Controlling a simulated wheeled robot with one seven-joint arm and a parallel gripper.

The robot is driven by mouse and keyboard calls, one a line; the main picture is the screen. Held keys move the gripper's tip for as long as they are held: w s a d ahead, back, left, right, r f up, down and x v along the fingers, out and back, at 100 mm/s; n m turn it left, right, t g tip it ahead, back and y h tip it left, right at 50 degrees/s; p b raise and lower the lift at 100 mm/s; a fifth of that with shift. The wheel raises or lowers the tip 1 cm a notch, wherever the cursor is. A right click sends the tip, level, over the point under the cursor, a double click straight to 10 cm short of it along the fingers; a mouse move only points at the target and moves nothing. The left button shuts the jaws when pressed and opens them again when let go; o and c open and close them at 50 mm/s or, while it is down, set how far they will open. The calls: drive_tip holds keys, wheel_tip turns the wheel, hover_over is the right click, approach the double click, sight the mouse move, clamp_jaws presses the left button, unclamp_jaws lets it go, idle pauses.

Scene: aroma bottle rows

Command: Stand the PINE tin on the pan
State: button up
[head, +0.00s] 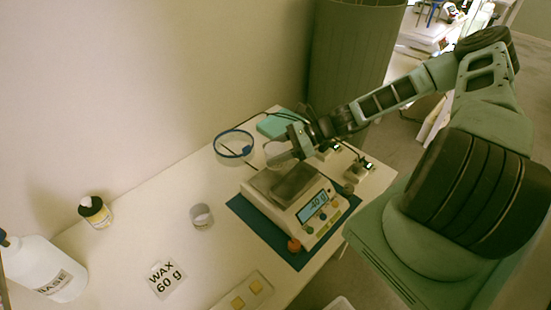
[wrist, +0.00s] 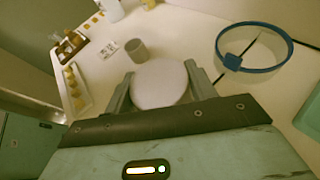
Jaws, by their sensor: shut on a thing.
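My gripper (head: 287,152) is shut on a pale, round-topped tin (wrist: 160,84), held between the two fingers in the wrist view. No lettering on it is readable, so I cannot tell that it says PINE. In the head view the gripper is over the far side of the scale (head: 307,212). The metal pan (head: 292,187) lies below and nearer the camera, partly in dark shade. The scale display seems to read -40 g. A gap between tin and pan cannot be judged. The scale is hidden in the wrist view.
The scale stands on a blue mat (head: 243,208). A grey cup (head: 202,217), a WAX 60 g card (head: 167,279), a dark bottle (head: 96,212) and a white bottle (head: 45,268) stand left. A tray (head: 228,303) is in front.

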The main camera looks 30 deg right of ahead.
drive_tip(key=shift+f, duration=1.55)
drive_tip(key=shift+f, duration=0.15)
drive_tip(key=o, duration=1)
